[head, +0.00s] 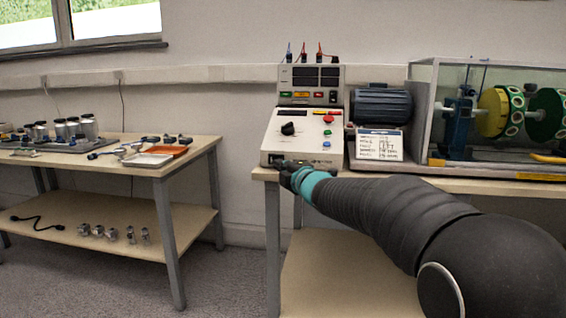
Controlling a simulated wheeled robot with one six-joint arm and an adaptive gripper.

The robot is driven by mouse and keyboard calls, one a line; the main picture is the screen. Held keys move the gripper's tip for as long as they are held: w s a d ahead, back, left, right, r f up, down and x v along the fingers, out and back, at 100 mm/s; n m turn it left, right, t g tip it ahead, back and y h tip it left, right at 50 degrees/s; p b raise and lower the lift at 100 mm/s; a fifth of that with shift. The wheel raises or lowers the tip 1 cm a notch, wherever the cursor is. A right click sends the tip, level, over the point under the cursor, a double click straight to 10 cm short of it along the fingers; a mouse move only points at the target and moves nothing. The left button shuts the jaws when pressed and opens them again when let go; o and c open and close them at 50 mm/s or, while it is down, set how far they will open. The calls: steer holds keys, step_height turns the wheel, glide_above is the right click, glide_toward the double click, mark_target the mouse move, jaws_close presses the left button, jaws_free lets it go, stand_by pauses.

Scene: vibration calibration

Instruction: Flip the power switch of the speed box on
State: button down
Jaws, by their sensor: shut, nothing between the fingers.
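The speed box (270,134) is a cream unit with a sloped panel at the left end of the right-hand bench. A black knob (288,129) and red, green and blue buttons show on its panel. My arm reaches in from the lower right, and my gripper (283,168) is at the lower front edge of the box, near its left corner. The gripper is small and dark here and looks shut and empty. A dark patch beside the fingertips may be the power switch; its position, and whether the fingers touch it, I cannot tell.
A meter unit (311,72) with leads stands behind the box. A motor (382,105) and a clear-walled rotor enclosure (490,75) stand to the right. A left table (125,163) holds weights, tools and an orange tray (166,150). Open floor lies between the tables.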

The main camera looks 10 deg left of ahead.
steer(key=shift+w+d, duration=0.1)
steer(key=shift+w, duration=0.75)
steer(key=shift+w+d, duration=0.15)
steer(key=shift+w, duration=0.3)
steer(key=shift+s, duration=0.35)
steer(key=b+v, duration=0.1)
steer(key=v, duration=1.1)
steer(key=shift+d+b, duration=0.4)
steer(key=shift+d, duration=0.1)
